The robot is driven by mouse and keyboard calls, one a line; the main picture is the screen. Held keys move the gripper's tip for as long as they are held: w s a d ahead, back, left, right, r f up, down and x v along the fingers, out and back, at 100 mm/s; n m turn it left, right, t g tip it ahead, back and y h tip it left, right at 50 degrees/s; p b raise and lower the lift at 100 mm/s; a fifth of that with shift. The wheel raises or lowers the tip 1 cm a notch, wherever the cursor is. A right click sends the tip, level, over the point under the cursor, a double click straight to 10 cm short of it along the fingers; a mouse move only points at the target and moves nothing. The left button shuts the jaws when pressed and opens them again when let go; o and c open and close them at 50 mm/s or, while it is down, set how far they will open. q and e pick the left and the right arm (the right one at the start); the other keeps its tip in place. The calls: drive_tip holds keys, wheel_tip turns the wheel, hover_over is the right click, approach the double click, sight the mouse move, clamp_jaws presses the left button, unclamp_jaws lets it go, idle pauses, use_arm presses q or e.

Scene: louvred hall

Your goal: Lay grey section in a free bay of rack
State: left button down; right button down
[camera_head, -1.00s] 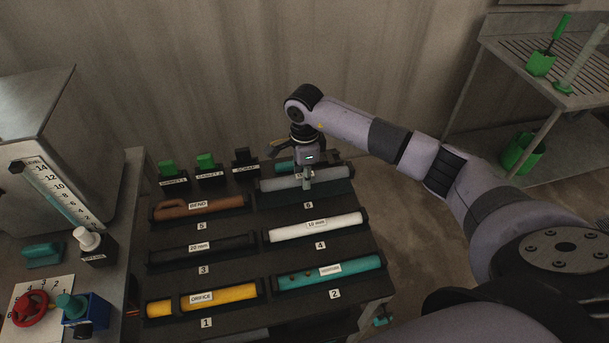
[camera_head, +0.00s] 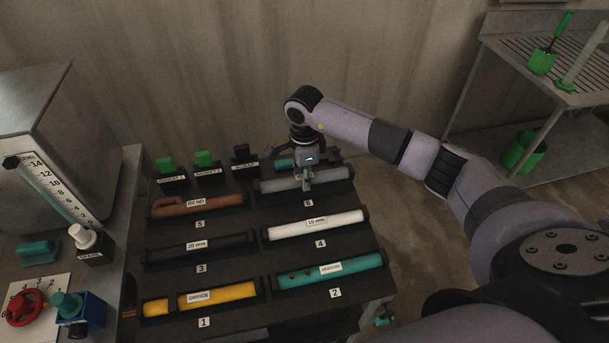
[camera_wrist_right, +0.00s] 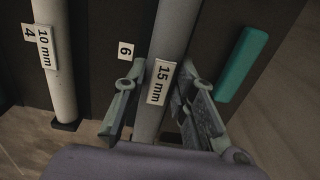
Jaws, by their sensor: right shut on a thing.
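The grey section (camera_head: 278,185) is a straight tube with a "15 mm" label, which reads clearly in the wrist view (camera_wrist_right: 158,83). It lies lengthwise at bay 6 of the dark rack (camera_head: 228,227), at the back right, and looks level with the bay's walls. Whether it rests fully on the bay's floor is hard to tell. My right gripper (camera_head: 308,178) is above it, pointing down. In the wrist view the fingers (camera_wrist_right: 160,115) are on both sides of the tube, shut on it near its label. My left gripper is not in view.
Other bays hold a brown bend (camera_head: 190,207), a white tube (camera_head: 315,225), a yellow piece (camera_head: 225,294) and a teal piece (camera_head: 312,276). Bay 3 (camera_head: 200,247) is dark, its content unclear. A teal bar (camera_wrist_right: 243,63) lies beside bay 6. Green and black blocks stand behind.

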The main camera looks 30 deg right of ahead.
drive_tip(key=shift+f+b, duration=0.8)
drive_tip(key=shift+f, duration=0.15)
drive_tip(key=c, duration=1.2)
unclamp_jaws()
drive_tip(key=shift+c, duration=0.2)
drive_tip(key=shift+r+p, duration=1.9)
drive_tip(key=shift+r, duration=1.6)
